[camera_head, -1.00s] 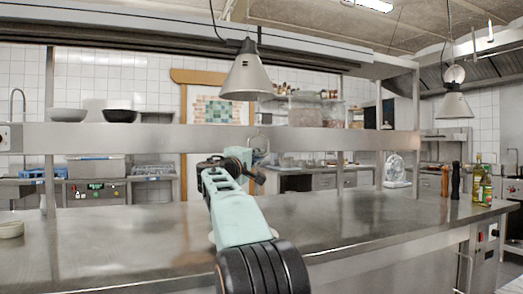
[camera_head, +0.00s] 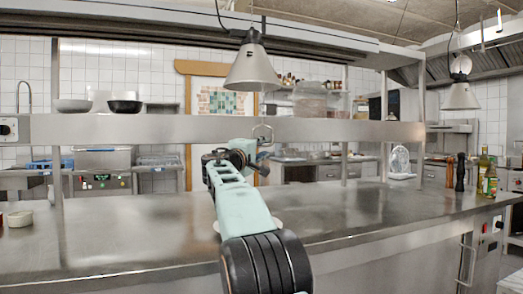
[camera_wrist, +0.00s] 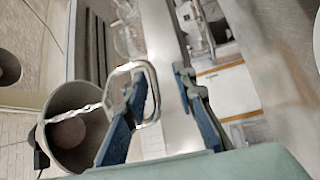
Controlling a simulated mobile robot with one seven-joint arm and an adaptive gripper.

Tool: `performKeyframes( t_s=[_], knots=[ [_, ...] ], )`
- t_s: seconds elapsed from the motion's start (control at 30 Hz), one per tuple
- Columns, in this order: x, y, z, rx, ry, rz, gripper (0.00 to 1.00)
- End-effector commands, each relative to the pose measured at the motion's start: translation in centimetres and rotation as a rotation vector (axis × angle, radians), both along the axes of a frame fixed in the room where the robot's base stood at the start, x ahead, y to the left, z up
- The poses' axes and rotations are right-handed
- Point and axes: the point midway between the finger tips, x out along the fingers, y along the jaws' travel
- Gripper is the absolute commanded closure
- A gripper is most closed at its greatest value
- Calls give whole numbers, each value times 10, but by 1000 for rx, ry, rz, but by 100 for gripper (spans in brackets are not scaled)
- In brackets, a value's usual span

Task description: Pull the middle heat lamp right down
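The middle heat lamp (camera_head: 252,68), a grey metal cone on a dark cord, hangs above the counter in the head view. In the wrist view its open mouth (camera_wrist: 48,120) and round bulb show, with a pale twisted strand running from it to a metal loop handle (camera_wrist: 151,75). The loop also shows small below the lamp in the head view (camera_head: 263,128). My gripper (camera_wrist: 165,80) has its blue fingers apart. The loop is at the left finger and overlaps it in the picture; I cannot tell whether they touch. My gripper (camera_head: 262,150) is below the lamp.
A steel shelf (camera_head: 345,131) runs behind my gripper above a steel counter (camera_head: 120,235). Another lamp (camera_head: 460,96) hangs at the right. Bottles (camera_head: 483,168) and a pepper mill (camera_head: 460,172) stand at the counter's right end. Two bowls (camera_head: 73,106) sit on the shelf at left. Mid-counter is mostly clear.

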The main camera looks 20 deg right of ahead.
Motion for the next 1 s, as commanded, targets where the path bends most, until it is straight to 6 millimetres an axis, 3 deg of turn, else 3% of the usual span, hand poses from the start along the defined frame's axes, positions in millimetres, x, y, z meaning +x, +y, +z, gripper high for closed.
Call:
performKeyframes(
  t_s=[0.27, 1.0],
  knots=[
    [-12, 13, 0, -1, 1, 3, 75],
    [-83, 80, -16, 0, 1, 1, 75]
  ],
)
